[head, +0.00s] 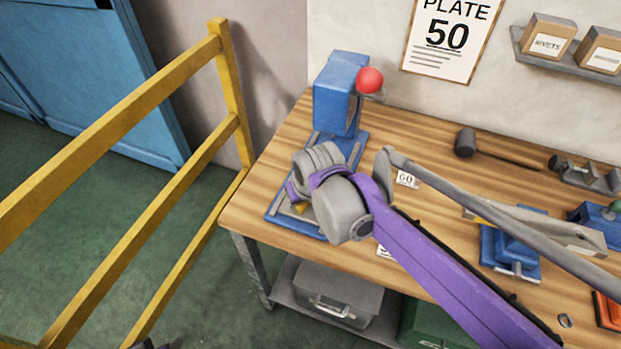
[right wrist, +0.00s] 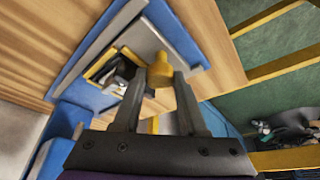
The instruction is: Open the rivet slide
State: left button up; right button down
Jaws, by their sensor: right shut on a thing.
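The blue rivet press (head: 338,95) with a red ball knob stands at the left end of the bench. Its blue base holds a grey slide plate, seen in the right wrist view (right wrist: 147,38). A yellow knob (right wrist: 160,74) stands up at the slide. My right gripper (right wrist: 158,82) is shut on this knob, one finger on each side. Beside the knob is a yellow-edged opening (right wrist: 115,70) with dark and pale parts inside. In the head view my right wrist hides most of the knob and fingers. A dark piece at the bottom edge (head: 157,344) may be my left gripper; its fingers cannot be made out.
A yellow railing (head: 150,100) stands left of the wooden bench (head: 425,140). A mallet (head: 495,148) lies at the back. Blue fixtures (head: 510,245) stand to the right, partly behind my arm. A grey case (head: 335,292) sits on the shelf below.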

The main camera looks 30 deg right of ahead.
jog(key=shift+s+a, duration=0.45)
jog(key=shift+a, duration=0.1)
jog(key=shift+c, duration=2.2)
grip_release()
jog(key=shift+r, duration=0.1)
jog(key=p+v, duration=0.1)
jog(key=v, duration=0.9)
jog(key=shift+s+r, duration=0.2)
jog(key=shift+r, duration=0.05)
jog(key=s+a+f+t+p, duration=0.1)
jog(key=s+f+p, duration=0.2)
jog(key=s+f, duration=0.6)
jog(key=shift+f+n, duration=0.4)
jog(key=shift+f, duration=0.55)
